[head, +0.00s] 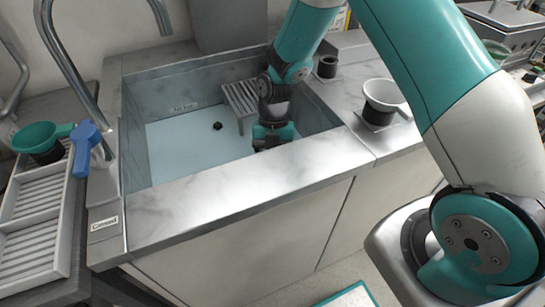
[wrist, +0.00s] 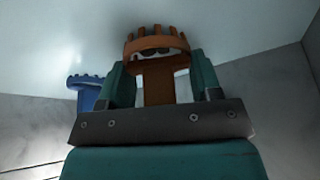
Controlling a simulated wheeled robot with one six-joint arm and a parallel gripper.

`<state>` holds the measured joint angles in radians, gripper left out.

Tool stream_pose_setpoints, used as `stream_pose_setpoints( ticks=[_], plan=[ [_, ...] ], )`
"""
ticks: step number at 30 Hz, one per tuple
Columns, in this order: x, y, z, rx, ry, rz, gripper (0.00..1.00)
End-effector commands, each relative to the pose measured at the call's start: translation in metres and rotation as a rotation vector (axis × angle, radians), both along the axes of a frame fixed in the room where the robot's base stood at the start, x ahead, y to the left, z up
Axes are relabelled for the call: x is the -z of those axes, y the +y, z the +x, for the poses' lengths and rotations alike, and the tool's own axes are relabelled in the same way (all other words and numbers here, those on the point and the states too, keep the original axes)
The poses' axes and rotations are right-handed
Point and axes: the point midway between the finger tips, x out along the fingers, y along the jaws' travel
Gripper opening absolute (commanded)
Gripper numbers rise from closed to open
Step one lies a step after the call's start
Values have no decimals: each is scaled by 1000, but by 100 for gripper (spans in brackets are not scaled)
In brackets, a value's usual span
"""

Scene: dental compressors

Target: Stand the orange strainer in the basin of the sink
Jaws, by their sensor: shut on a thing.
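The orange strainer (wrist: 158,88) shows in the wrist view, with a toothed rim, between the two teal fingers of my gripper (wrist: 157,75). My gripper is shut on it. In the head view my gripper (head: 271,138) points down inside the sink's basin (head: 180,150), near the front wall at the right. The strainer is hidden there behind my gripper and the basin's front edge. I cannot tell whether it touches the basin floor.
A blue toothed piece (wrist: 86,88) is left of my gripper in the wrist view. A slatted rack (head: 240,98) stands in the basin behind my gripper. The drain (head: 217,126) and the left floor are clear. A white funnel-like cup (head: 384,95) stands on the right counter.

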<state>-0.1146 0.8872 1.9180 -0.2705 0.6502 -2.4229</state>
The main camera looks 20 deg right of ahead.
Motion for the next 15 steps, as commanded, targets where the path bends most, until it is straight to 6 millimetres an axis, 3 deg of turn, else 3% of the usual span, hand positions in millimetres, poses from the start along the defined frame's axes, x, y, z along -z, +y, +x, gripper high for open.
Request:
stream_pose_setpoints(
  ticks=[9,10,13,15],
  plan=[
    [4,0,0,0,0,0,36],
    [4,0,0,0,0,0,61],
    [4,0,0,0,0,0,84],
    [4,0,0,0,0,0,88]
  ],
)
